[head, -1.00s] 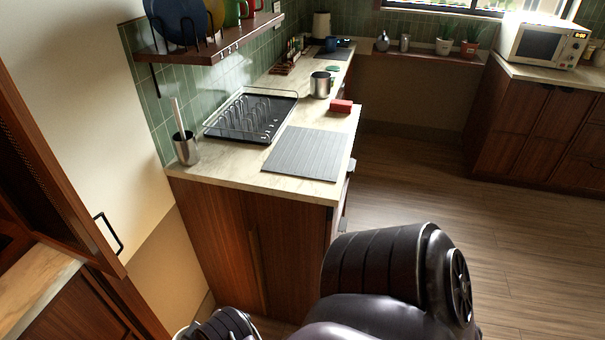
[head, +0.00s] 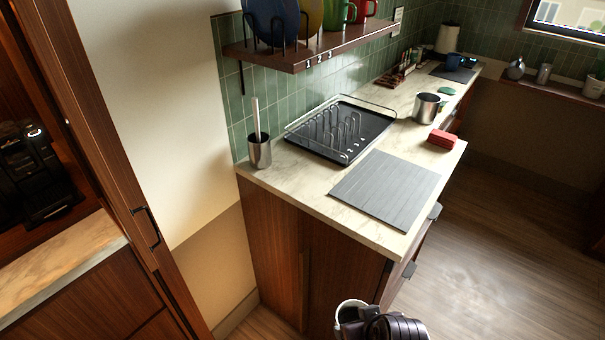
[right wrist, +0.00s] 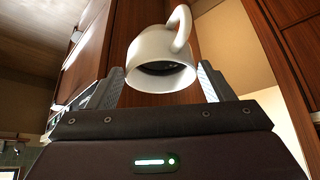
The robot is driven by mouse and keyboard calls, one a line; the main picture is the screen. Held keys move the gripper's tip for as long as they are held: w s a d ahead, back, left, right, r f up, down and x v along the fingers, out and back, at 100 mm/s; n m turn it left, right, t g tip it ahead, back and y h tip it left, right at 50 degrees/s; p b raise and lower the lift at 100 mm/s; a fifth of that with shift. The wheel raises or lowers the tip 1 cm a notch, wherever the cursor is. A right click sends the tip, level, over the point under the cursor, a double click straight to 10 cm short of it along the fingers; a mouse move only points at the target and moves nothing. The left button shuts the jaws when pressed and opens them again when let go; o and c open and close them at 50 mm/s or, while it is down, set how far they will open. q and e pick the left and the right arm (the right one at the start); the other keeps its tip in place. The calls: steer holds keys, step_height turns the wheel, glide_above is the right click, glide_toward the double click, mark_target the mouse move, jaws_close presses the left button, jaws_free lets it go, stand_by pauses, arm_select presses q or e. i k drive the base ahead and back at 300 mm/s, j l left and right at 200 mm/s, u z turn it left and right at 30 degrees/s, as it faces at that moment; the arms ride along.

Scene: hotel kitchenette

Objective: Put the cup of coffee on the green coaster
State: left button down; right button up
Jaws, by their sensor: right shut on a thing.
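A white cup (right wrist: 165,58) with a handle is between the fingers of my right gripper (right wrist: 160,82) in the right wrist view, and the gripper is shut on it. The cup also shows at the bottom of the head view (head: 351,309), beside my dark ribbed arm and below counter height. The coffee in it cannot be made out clearly. The green coaster (head: 447,91) lies toward the far part of the counter, behind a steel pot, with nothing on it. My left gripper is not in view.
The counter (head: 290,178) holds a utensil holder (head: 259,151), a dish rack (head: 330,132), a grey mat (head: 386,187), a red sponge (head: 442,139) and the steel pot (head: 427,108). A shelf (head: 310,50) overhangs its left side. A coffee machine (head: 35,170) stands at left.

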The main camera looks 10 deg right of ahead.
mark_target(450, 91)
steer(key=l+z, duration=0.3)
steer(key=z, duration=0.15)
steer(key=i+l+z, duration=0.2)
steer(key=z, duration=0.2)
steer(key=i+l+z, duration=0.15)
steer(key=l+z, duration=0.3)
steer(key=i+l+z, duration=0.1)
steer(key=z, duration=0.35)
steer(key=i+l+z, duration=0.3)
steer(key=i, duration=0.25)
steer(key=i+l+z, duration=0.1)
steer(key=i+z, duration=0.2)
steer(key=i, duration=0.25)
steer(key=i+u, duration=0.95)
steer(key=i+l+u, duration=0.3)
steer(key=u, duration=0.2)
steer(key=i+l+u, duration=0.2)
steer(key=u, duration=0.25)
steer(key=i+l+u, duration=0.6)
steer(key=l+u, duration=0.25)
steer(key=i+l+u, duration=0.15)
steer(key=l+u, duration=0.15)
steer(key=u, duration=0.15)
